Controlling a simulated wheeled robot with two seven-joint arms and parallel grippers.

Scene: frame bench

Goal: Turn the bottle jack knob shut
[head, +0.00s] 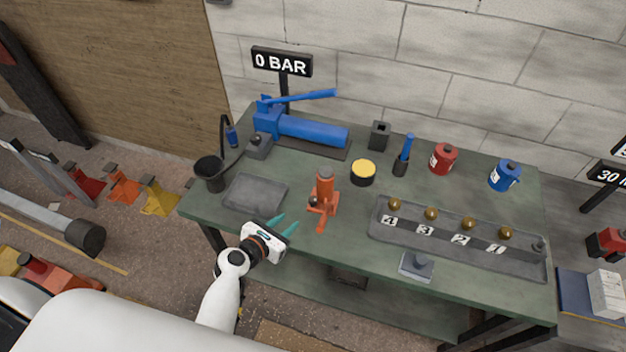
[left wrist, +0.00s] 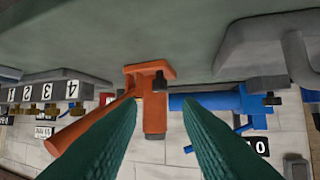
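The orange bottle jack (head: 324,187) stands upright on the green bench, left of the middle. A small dark knob (head: 313,203) sits low on its side; in the left wrist view, where the picture is upside down, the dark knob (left wrist: 160,79) shows against the orange body (left wrist: 153,112). My left gripper (head: 287,222) is at the bench's front edge, left of and nearer than the jack. Its teal fingers are apart with nothing between them, and the knob shows beyond the gap (left wrist: 162,105). My right gripper is out of view.
A grey tray (head: 255,194) lies left of the jack. A blue pump (head: 312,130) and a yellow-topped can (head: 362,174) stand behind. A numbered rack (head: 455,251) fills the right front. Bare bench surrounds the jack's front. A sign (head: 282,62) reads 0 BAR.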

